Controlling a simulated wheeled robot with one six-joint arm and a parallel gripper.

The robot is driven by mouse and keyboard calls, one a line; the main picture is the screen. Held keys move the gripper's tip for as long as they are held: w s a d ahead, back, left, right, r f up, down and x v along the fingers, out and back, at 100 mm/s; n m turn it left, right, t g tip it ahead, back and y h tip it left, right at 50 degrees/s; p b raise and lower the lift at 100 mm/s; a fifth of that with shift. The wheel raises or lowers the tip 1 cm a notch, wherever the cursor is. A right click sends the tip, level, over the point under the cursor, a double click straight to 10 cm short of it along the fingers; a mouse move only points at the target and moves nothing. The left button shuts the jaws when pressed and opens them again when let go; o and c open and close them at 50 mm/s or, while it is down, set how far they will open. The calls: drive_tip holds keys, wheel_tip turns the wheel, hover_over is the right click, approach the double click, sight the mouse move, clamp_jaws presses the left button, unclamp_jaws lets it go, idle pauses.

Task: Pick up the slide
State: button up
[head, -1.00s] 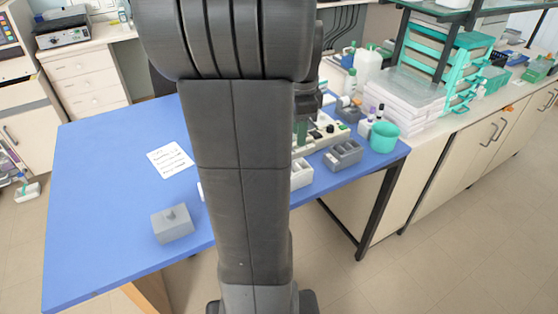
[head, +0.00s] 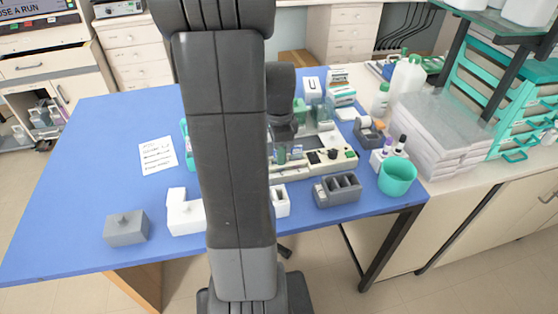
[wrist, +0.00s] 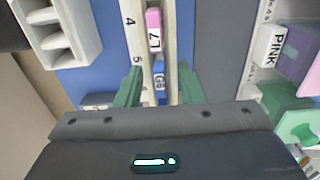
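In the wrist view, a slide with a pink label end (wrist: 154,30) and a slide with a blue label end (wrist: 159,84) sit in a pale rack (wrist: 139,25) marked 4, 5 and another number. My gripper (wrist: 160,76) is open. Its two green fingers are apart, one on each side of the rack near the blue label. I cannot tell whether they touch anything. The slides' glass is hard to make out. In the head view my arm hides much of the staining station (head: 325,158), and the slides cannot be picked out.
A white PINK-labelled holder (wrist: 269,50) stands right of the rack. On the blue table (head: 100,165) are grey (head: 126,228) and white (head: 184,215) blocks, a paper note (head: 158,154), a grey slotted box (head: 337,190) and a teal cup (head: 397,177). The table's left part is mostly clear.

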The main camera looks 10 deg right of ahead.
clamp_jaws()
